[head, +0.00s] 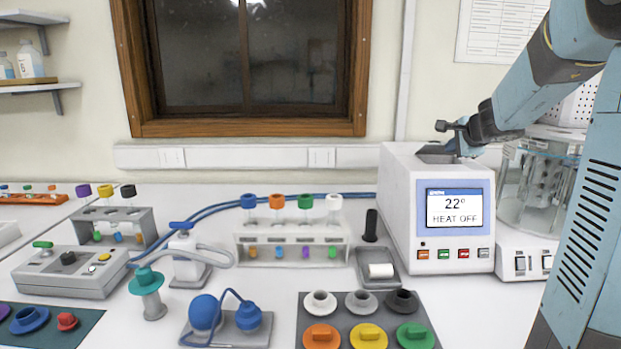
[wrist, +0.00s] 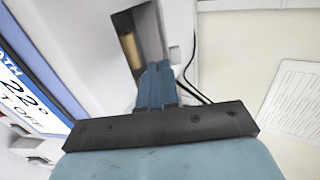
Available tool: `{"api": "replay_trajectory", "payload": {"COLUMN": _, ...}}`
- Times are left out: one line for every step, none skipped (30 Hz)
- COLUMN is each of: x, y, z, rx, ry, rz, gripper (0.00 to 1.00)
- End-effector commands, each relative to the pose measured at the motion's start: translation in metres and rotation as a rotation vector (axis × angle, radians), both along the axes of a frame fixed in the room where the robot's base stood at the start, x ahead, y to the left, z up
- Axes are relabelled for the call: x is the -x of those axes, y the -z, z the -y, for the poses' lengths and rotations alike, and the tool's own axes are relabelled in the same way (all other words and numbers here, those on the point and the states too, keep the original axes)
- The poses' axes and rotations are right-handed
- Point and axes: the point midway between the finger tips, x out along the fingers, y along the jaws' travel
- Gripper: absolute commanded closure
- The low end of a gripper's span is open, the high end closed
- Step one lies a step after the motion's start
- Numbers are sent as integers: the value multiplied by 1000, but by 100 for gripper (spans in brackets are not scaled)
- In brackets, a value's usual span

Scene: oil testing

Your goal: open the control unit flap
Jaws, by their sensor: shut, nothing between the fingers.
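The control unit (head: 400,190) is a white box with a screen reading "22° HEAT OFF", at the right of the bench. Its screen also shows, tilted, at the left of the wrist view (wrist: 25,100). On its top is a grey recessed or flap-like part (head: 435,154); in the wrist view this is a dark grey slot (wrist: 148,30) with a tan cylinder inside. Whether the flap is raised I cannot tell. My gripper (wrist: 157,68) is shut and empty, its blue fingertips at the near end of the slot. Contact is unclear.
A glass bath (head: 540,185) stands right of the unit. A grey tray with a white roll (head: 381,271) and a black cylinder (head: 371,226) are close on its left. A test tube rack (head: 292,240) stands further left. The wall is close behind.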

Motion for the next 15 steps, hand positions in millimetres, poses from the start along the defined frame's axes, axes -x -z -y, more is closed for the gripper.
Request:
{"api": "replay_trajectory", "payload": {"x": -4, "y": 5, "z": -1, "rx": -1, "ry": -1, "rz": -7, "gripper": 100}}
{"api": "replay_trajectory", "payload": {"x": -6, "y": 5, "z": -1, "rx": -1, "ry": -1, "rz": -8, "gripper": 100}}
{"api": "replay_trajectory", "payload": {"x": -8, "y": 5, "z": -1, "rx": -1, "ry": -1, "rz": -8, "gripper": 100}}
{"api": "replay_trajectory", "payload": {"x": -9, "y": 6, "z": -1, "rx": -1, "ry": -1, "rz": -9, "gripper": 100}}
{"api": "replay_trajectory", "payload": {"x": -11, "y": 6, "z": -1, "rx": -1, "ry": -2, "rz": -10, "gripper": 100}}
{"api": "replay_trajectory", "payload": {"x": -13, "y": 6, "z": -1, "rx": -2, "ry": -1, "rz": -10, "gripper": 100}}
{"api": "replay_trajectory", "payload": {"x": -14, "y": 6, "z": -1, "rx": -2, "ry": -1, "rz": -10, "gripper": 100}}
{"api": "replay_trajectory", "payload": {"x": -15, "y": 6, "z": -1, "rx": -2, "ry": -1, "rz": -9, "gripper": 100}}
{"api": "replay_trajectory", "payload": {"x": -17, "y": 5, "z": -1, "rx": -1, "ry": 0, "rz": -8, "gripper": 100}}
{"api": "replay_trajectory", "payload": {"x": -18, "y": 4, "z": -1, "rx": -1, "ry": 0, "rz": -7, "gripper": 100}}
{"api": "replay_trajectory", "payload": {"x": -20, "y": 4, "z": -1, "rx": -1, "ry": 0, "rz": -7, "gripper": 100}}
{"api": "replay_trajectory", "payload": {"x": -22, "y": 4, "z": -1, "rx": -1, "ry": -1, "rz": -6, "gripper": 100}}
{"api": "replay_trajectory", "payload": {"x": -23, "y": 4, "z": -1, "rx": -1, "ry": -1, "rz": -6, "gripper": 100}}
{"api": "replay_trajectory", "payload": {"x": -25, "y": 4, "z": -1, "rx": -1, "ry": -1, "rz": -6, "gripper": 100}}
{"api": "replay_trajectory", "payload": {"x": -26, "y": 4, "z": -1, "rx": -1, "ry": -1, "rz": -6, "gripper": 100}}
